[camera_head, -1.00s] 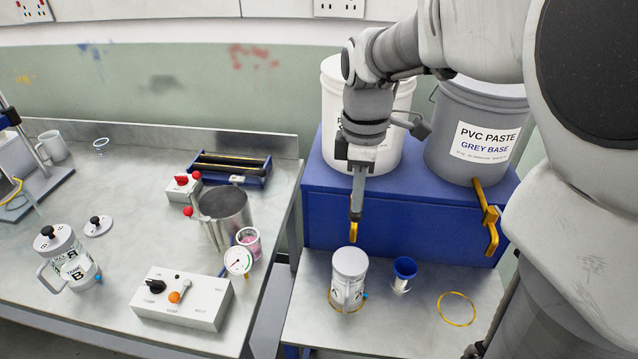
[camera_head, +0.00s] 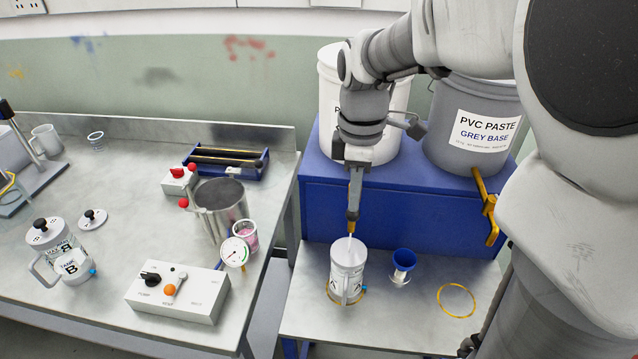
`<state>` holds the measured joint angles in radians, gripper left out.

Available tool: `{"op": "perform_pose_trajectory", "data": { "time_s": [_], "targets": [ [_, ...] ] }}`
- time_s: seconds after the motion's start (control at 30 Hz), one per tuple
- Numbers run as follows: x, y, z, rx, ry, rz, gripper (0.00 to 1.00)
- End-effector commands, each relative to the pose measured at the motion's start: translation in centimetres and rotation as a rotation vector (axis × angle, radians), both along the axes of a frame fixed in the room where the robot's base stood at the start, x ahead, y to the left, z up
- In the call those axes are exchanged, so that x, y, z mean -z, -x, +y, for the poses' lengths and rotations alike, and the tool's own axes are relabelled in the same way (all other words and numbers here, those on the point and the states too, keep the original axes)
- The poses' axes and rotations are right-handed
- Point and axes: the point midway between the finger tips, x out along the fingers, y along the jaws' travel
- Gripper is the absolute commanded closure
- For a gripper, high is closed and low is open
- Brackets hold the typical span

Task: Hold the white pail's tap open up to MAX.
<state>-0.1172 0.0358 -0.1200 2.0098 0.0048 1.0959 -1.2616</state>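The white pail (camera_head: 330,110) stands on a blue stand, partly hidden behind my arm. Its yellow tap (camera_head: 351,228) shows only as a small tip below my gripper. My gripper (camera_head: 353,212) points down at the tap, with its fingers seen edge-on as one narrow strip, so whether they are closed on the tap's lever is hidden. A thin white stream falls from the tap into the white jug (camera_head: 346,275), which stands upright below it. The jug's MAX mark and fill level cannot be read from here.
The grey base pail (camera_head: 455,95) with its yellow tap (camera_head: 488,205) stands to the right on the blue stand (camera_head: 400,210). A control box (camera_head: 177,293) and another jug (camera_head: 63,255) are on the left bench.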

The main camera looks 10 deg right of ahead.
Motion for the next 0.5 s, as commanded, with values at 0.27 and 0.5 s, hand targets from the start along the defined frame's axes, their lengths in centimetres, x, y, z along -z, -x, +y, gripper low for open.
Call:
{"op": "perform_pose_trajectory", "data": {
  "time_s": [0.27,0.5],
  "targets": [
    [-0.1,0.0,0.0,0.0,0.0,0.0,1.0],
    [-2.3,0.0,0.0,0.0,0.0,0.001,1.0]
  ]
}}
